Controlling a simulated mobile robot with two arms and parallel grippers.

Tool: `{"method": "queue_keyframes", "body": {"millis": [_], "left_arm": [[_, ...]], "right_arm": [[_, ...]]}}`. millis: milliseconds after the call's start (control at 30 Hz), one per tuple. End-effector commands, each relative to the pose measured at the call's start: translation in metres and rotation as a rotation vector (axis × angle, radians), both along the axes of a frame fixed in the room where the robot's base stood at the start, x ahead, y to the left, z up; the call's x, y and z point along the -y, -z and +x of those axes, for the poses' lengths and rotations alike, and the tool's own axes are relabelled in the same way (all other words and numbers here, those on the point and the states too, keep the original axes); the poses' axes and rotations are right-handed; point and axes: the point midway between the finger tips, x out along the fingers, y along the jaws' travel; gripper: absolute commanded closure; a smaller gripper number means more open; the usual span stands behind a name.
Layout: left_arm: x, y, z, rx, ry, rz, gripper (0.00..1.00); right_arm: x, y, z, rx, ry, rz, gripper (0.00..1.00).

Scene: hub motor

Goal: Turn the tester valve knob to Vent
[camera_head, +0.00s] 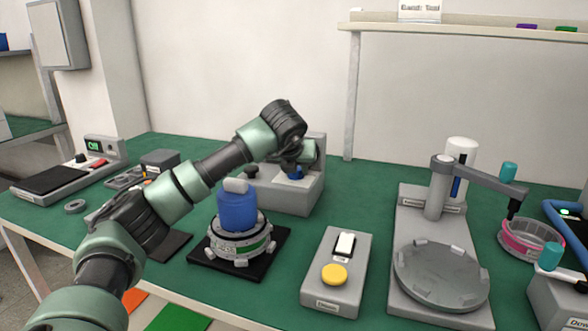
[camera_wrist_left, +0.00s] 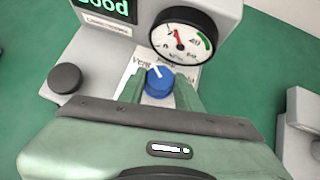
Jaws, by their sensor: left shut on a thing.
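The grey tester (camera_head: 287,197) stands at the back of the green table. Its blue valve knob (camera_wrist_left: 159,82) has a white pointer line aimed up and slightly left, near the Vent label (camera_wrist_left: 141,61). The labels beyond it are partly hidden. My left gripper (camera_wrist_left: 160,90) is shut on the knob, one finger on each side. In the head view the gripper reaches down at the tester's front, and a bit of the blue knob (camera_head: 295,173) shows. A round gauge (camera_wrist_left: 181,42) with a red needle and a green screen (camera_wrist_left: 107,9) reading "Good" sit above. My right gripper is not seen.
A blue-topped hub assembly (camera_head: 237,210) on a black mat stands in front of the tester, under my left arm. A grey box with a yellow button (camera_head: 334,274) and a press stand (camera_head: 438,274) are to the right. A black round knob (camera_wrist_left: 65,78) sticks out beside the valve.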

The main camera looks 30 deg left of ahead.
Motion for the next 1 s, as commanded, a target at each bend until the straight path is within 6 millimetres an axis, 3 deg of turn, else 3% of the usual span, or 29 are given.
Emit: {"method": "queue_keyframes", "body": {"millis": [700, 733, 1000], "left_arm": [[0.0008, 0.0001, 0.0004, -0.001, -0.077, -0.002, 1.00], [0.0008, 0.0001, 0.0004, -0.001, -0.077, -0.002, 0.58], [0.0008, 0.0001, 0.0004, -0.001, -0.076, -0.002, 0.57]], "right_arm": [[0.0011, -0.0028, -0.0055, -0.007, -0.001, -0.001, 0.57], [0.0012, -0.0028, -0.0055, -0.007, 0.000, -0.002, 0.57], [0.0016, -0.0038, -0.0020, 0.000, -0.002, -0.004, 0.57]]}}
